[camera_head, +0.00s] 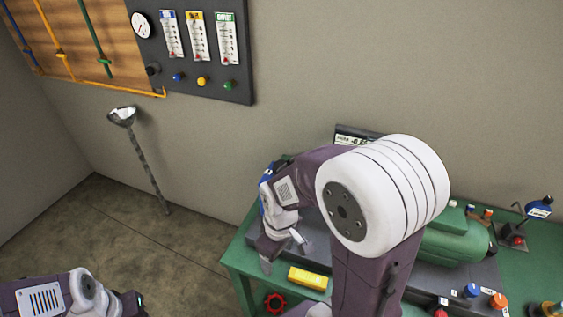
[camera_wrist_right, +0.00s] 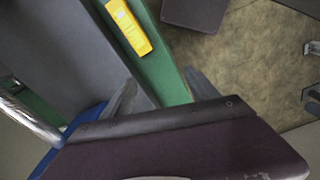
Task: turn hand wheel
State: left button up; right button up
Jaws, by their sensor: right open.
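A red hand wheel (camera_head: 275,302) shows at the bottom of the head view, at the front of the green workbench (camera_head: 236,258). My right gripper (camera_head: 283,254) is open and empty above the bench's left end, up and a little right of the wheel in the picture. In the right wrist view its two fingers (camera_wrist_right: 160,92) stand apart with the green bench edge between them. The wheel is not visible there. My left arm is at the lower left of the head view. Two grey shapes at the wrist view's right edge may be its fingers.
A yellow block (camera_head: 308,278) lies near the bench front and also shows in the wrist view (camera_wrist_right: 129,27). A green machine (camera_head: 452,240) and coloured knobs (camera_head: 472,290) are on the right. A gauge panel (camera_head: 197,45) hangs on the wall. Floor is open left of the bench.

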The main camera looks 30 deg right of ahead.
jog(key=w+d+r+n+p, duration=0.1)
jog(key=w+r+n+p, duration=0.1)
jog(key=w+r+n, duration=0.3)
jog(key=n+p, duration=0.6)
jog(key=p, duration=0.7)
send_near(281, 166)
jog(key=shift+w, duration=0.1)
notch_tip(281, 166, down, 9)
jog(key=shift+p, duration=0.8)
jog(key=shift+w, duration=0.1)
jog(key=shift+c, duration=0.3)
